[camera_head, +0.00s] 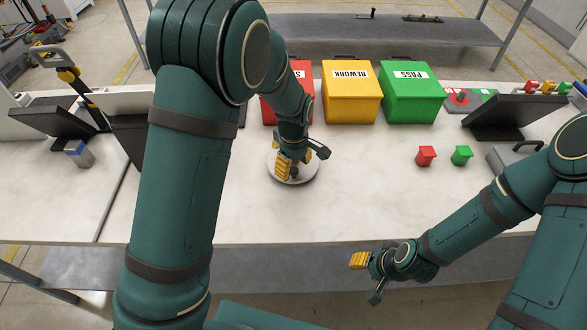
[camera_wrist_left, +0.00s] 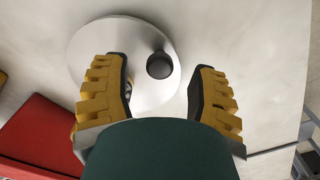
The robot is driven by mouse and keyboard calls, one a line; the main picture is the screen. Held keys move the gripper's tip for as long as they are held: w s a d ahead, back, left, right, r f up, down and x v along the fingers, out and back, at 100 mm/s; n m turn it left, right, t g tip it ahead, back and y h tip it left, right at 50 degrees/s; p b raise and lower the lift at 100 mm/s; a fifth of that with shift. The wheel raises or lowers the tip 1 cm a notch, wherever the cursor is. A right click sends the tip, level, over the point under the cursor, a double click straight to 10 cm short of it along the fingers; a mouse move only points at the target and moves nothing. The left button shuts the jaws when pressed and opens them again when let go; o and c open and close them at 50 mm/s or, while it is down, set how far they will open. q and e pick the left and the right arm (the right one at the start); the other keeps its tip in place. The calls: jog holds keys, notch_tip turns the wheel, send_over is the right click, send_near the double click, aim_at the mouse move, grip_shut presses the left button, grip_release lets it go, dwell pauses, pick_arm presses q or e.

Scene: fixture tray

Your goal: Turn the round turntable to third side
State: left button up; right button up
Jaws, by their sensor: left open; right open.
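The round turntable (camera_head: 309,174) is a pale metallic disc on the white table, below the bins in the head view. It also shows in the left wrist view (camera_wrist_left: 95,45), with a round black knob (camera_wrist_left: 159,65) standing near its rim. My left gripper (camera_head: 293,172) is over the turntable, partly hiding it. In the left wrist view its two yellow-padded fingers are apart, with the knob between and just beyond their tips; I cannot tell whether they touch it. My right gripper (camera_head: 362,278) is open and empty, in front of the table's front edge.
Behind the turntable stand a red bin (camera_head: 270,113), a yellow REWORK bin (camera_head: 351,98) and a green PASS bin (camera_head: 411,98). A red block (camera_head: 426,156) and a green block (camera_head: 461,156) sit to the right. A grey-blue object (camera_head: 79,153) stands left. The table's front middle is clear.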

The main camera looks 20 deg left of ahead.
pick_arm(q)
notch_tip(320, 180, up, 10)
dwell(0.4)
jog(key=shift+r, duration=0.1)
